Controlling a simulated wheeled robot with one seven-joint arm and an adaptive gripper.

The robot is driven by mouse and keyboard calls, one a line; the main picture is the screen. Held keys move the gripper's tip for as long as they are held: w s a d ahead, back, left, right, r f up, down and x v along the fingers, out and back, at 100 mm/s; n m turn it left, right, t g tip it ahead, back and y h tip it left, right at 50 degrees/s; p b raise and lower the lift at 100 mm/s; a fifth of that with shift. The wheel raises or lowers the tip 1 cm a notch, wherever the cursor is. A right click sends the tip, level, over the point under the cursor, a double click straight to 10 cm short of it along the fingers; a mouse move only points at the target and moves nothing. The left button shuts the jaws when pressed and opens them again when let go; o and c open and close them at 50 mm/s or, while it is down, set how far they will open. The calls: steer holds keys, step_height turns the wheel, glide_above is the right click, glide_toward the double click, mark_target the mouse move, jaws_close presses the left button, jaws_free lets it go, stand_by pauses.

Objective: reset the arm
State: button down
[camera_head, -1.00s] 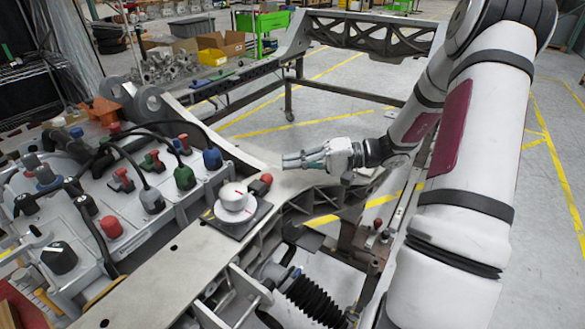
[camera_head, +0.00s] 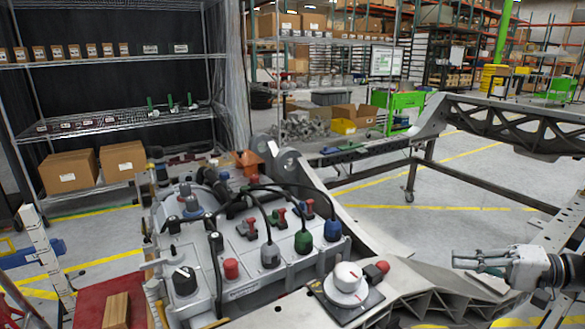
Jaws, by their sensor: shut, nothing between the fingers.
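My gripper (camera_head: 480,261) is at the right side of the head view, pointing left. Its fingers are together with nothing between them. It is over the right part of the grey chassis frame (camera_head: 405,277), to the right of the white round knob (camera_head: 347,277) and the small red button (camera_head: 382,267), and apart from both. Most of my arm is outside the picture.
A grey panel (camera_head: 250,290) with dark cables and red, green and blue plugs stands left of the knob. A wire shelf (camera_head: 100,62) with cardboard boxes (camera_head: 70,171) is at the back left. Open floor (camera_head: 395,195) with yellow lines lies behind the frame.

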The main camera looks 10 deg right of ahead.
steer(key=s+a+r+n+g+h+p, duration=0.1)
steer(key=s+a+r+g+h+p, duration=0.1)
steer(key=s+a+r+g, duration=0.3)
steer(key=a+r+n+g+h+p, duration=0.1)
steer(key=a+r+h, duration=0.1)
steer(key=a, duration=0.5)
steer(key=s+a+r+n+g+h+p, duration=0.1)
steer(key=s+a+r+g+h+p, duration=0.1)
steer(key=s+a+r+g, duration=0.3)
steer(key=s+a+r+n+t+h+p, duration=0.2)
steer(key=s+a+r+t+h+p, duration=0.3)
steer(key=s+r, duration=0.4)
steer(key=shift+s+a+r+t+h+p, duration=0.35)
steer(key=shift+s+a+t+h, duration=0.35)
steer(key=shift+s+h, duration=1.05)
steer(key=shift+s+y, duration=0.4)
steer(key=shift+y, duration=0.05)
